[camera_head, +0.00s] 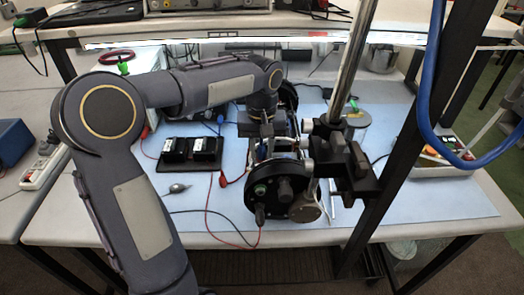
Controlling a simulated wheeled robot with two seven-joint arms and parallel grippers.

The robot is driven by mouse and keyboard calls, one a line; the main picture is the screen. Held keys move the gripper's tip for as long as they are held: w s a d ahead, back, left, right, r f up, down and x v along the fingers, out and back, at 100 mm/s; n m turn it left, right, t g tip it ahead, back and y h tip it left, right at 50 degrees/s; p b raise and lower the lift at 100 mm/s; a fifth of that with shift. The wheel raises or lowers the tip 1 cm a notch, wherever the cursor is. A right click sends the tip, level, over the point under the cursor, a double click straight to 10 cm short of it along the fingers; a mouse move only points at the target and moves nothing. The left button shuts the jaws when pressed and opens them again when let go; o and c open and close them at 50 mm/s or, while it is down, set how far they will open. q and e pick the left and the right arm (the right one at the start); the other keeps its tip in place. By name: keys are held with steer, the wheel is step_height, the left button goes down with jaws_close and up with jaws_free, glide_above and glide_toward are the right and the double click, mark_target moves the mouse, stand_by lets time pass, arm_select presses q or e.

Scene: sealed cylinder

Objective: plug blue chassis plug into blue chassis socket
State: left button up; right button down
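The black sealed cylinder chassis (283,192) lies on the blue mat with its round end plate facing me. The end plate carries a green-ringed connector and dark connectors. My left arm reaches in from the left, and its gripper (266,128) points down over the cylinder's open middle, where wiring shows. Its fingertips are too small and covered to tell open from shut, or whether they hold anything. A small blue connector (220,119) shows left of the gripper; I cannot tell if it is the chassis plug. I cannot make out the blue chassis socket. My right gripper is not in view.
A black terminal block (190,153) with red and black leads sits left of the cylinder. A metal pole with a black clamp (345,165) stands close on its right. A blue hose (428,110) hangs by a dark post.

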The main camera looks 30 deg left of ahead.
mark_target(262, 145)
arm_select(q)
jaws_close()
steer(key=shift+r, duration=0.15)
steer(key=shift+r+p, duration=2.7)
steer(key=shift+r, duration=0.2)
